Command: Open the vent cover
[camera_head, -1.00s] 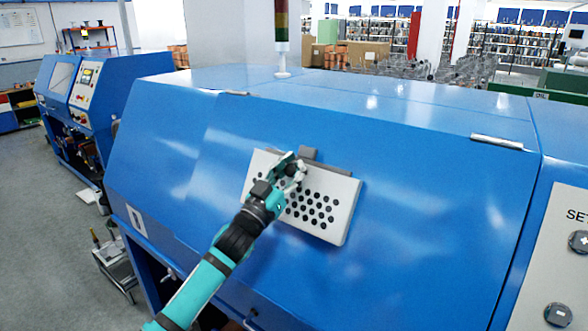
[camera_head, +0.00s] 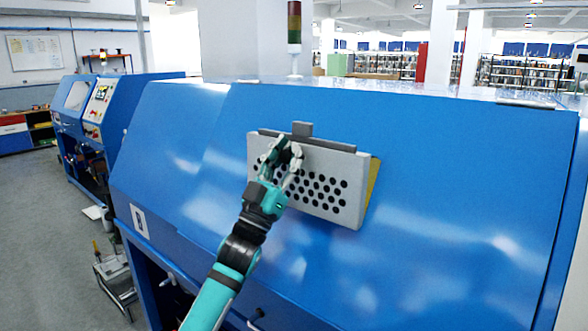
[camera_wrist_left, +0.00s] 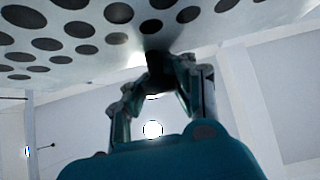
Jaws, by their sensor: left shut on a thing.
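The vent cover (camera_head: 322,196) is a pale plate with rows of dark round holes on the sloping blue front of the machine. It stands tilted out from the panel, and a yellow surface (camera_head: 373,185) shows behind its right edge. A grey hinge strip with a block (camera_head: 302,130) runs along its top. My left gripper (camera_head: 288,158) is at the cover's upper left part, shut on the cover. What exactly the fingers hold is hard to see. In the left wrist view the perforated cover (camera_wrist_left: 95,35) fills the top, with the fingers (camera_wrist_left: 160,70) meeting against it. My right gripper is not in view.
The blue machine (camera_head: 450,190) fills the middle and right. A signal light (camera_head: 294,25) stands behind it. A second blue machine (camera_head: 95,110) is at the left, and a small trolley (camera_head: 115,275) stands on the floor at lower left.

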